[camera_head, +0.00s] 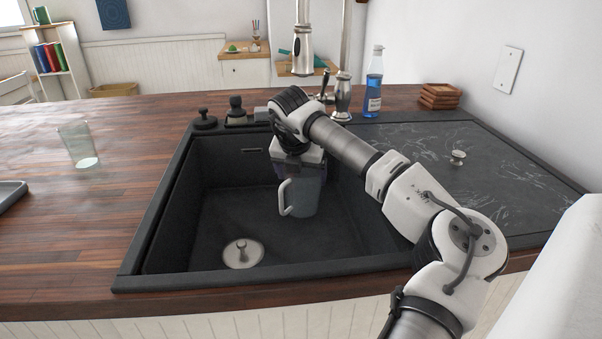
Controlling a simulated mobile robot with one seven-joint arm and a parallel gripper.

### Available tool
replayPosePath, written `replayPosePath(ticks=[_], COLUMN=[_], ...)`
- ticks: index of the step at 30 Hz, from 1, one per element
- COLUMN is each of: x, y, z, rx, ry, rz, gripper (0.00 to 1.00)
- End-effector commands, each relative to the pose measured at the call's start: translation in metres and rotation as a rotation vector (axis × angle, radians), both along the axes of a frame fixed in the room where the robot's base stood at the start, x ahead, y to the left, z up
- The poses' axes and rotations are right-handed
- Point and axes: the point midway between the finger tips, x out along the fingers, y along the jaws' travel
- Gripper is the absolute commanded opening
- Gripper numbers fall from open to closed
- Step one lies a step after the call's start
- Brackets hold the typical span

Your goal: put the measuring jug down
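The measuring jug (305,197) is a blue-grey, see-through vessel with a pale handle (284,198) on its left side. It is upright inside the dark sink basin (215,180), towards the right. My gripper (299,160) is above it, pointing down, with its end at the jug's top. The arm and gripper body hide the jug's rim and the fingertips, so I cannot tell whether the fingers are closed on it. I cannot tell whether the jug's base touches the basin floor.
A drain plug (242,253) sits in the basin's front left. The tap (302,50) hangs behind my gripper. A blue bottle (374,85) and stacked coasters (440,96) stand at the back right. A glass (77,145) is on the left worktop. The scratched drainboard (480,165) is mostly clear.

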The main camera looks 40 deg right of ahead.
Motion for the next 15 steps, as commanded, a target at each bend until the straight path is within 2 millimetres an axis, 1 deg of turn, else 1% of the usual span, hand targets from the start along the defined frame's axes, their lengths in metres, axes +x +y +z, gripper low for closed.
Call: replayPosePath(ticks=[1,3,10,14,15], x=[0.000,0.000,0.000,-0.001,-0.003], y=[0.000,0.000,0.000,0.001,0.003], z=[0.000,0.000,0.001,0.009,0.015], rx=[0.000,0.000,0.001,-0.001,-0.002], ry=[0.000,0.000,0.001,0.000,0.000], rz=[0.000,0.000,0.000,0.000,0.000], gripper=[0.91,1.00,1.00,1.00,1.00])
